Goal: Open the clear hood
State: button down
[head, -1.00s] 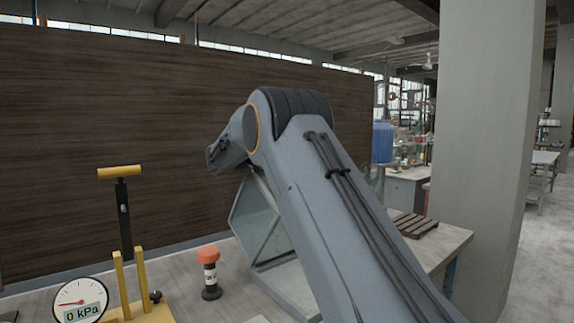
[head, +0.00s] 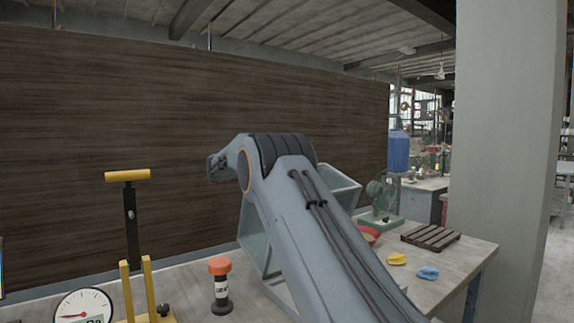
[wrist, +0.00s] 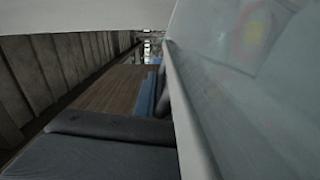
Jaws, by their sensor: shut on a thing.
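The clear hood (head: 255,235) has pale grey-green panes and stands on the bench behind my arm. A pane shows left of the arm, and another framed part shows to the right of it. Its panes look tilted, but my arm hides most of the hood and its base. In the wrist view a pane of the hood (wrist: 255,100) fills the right side, its pale edge running down the middle. My gripper (wrist: 160,120) is close against this edge and shut on the hood; the grip itself is not clearly seen. The head view hides the fingertips.
A yellow-handled press (head: 131,215), a gauge (head: 82,306) and an orange-topped plunger (head: 220,285) stand left on the bench. Yellow clay (head: 396,259), blue clay (head: 428,273), a slatted wooden rack (head: 430,237) and a green device (head: 381,196) lie right. A pillar (head: 505,170) rises beyond.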

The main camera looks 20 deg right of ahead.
jog(key=c, duration=1.8)
grip_release()
jog(key=shift+r, duration=0.2)
jog(key=shift+c, duration=0.2)
jog(key=shift+f, duration=0.1)
jog(key=b+v, duration=0.1)
jog(key=v, duration=0.6)
jog(key=shift+a+b, duration=0.3)
jog(key=shift+a, duration=0.1)
jog(key=shift+s, duration=0.1)
jog(key=v, duration=0.9)
jog(key=shift+b, duration=0.4)
jog(key=shift+s, duration=0.1)
